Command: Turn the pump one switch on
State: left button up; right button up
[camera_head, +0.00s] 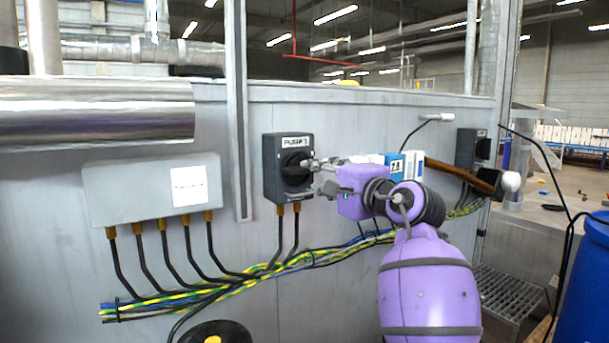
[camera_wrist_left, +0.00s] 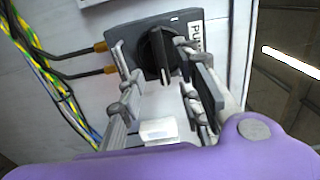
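The pump one switch is a dark grey box (camera_head: 271,160) with a white "PUMP 1" label, mounted on the grey metal wall. Its round black knob (camera_head: 294,168) is on the front; in the left wrist view the knob (camera_wrist_left: 159,54) has a raised grip bar. My left gripper (camera_head: 319,176) is in front of the knob, coming from the right. In the left wrist view my left gripper (camera_wrist_left: 151,60) has its fingers apart, one on each side of the knob. Whether either finger touches it I cannot tell. My right gripper is not in view.
A grey junction box (camera_head: 130,187) with several cables is on the wall to the left. A cable bundle (camera_head: 262,277) runs below the switch. Another dark switch box (camera_head: 466,148) is farther right. A vertical post (camera_head: 238,120) stands left of the switch.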

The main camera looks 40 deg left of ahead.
aim_at(306, 171)
pick_arm(q)
jog(key=p+x, duration=0.1)
jog(key=x, duration=0.6)
jog(key=shift+w+a, duration=0.1)
jog(key=shift+a, duration=0.25)
grip_shut()
